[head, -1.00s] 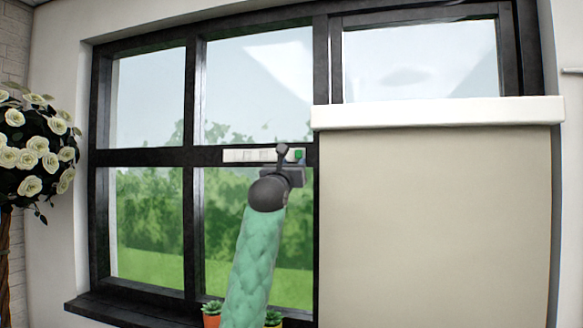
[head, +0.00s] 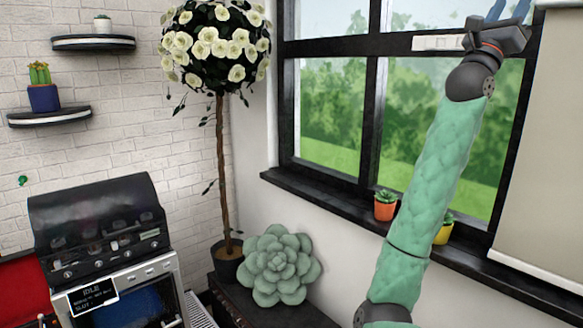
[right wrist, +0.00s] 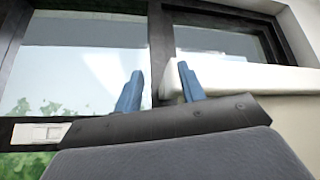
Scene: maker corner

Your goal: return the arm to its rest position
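My right arm, in a green padded sleeve, rises from the bottom right of the head view and reaches up in front of the window. My right gripper (head: 509,10) is at the top right, partly cut off by the frame edge, with its blue fingers pointing up. In the right wrist view, the two blue fingers of the right gripper (right wrist: 160,88) stand apart with nothing between them. The window and blind housing lie beyond them. My left gripper is in neither view.
A white switch strip (head: 437,43) is on the window bar left of the gripper. A beige blind (head: 545,160) hangs at right. An orange potted plant (head: 385,211) stands on the sill (head: 320,192) beside the arm. A rose tree (head: 222,150) and oven (head: 125,290) are left.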

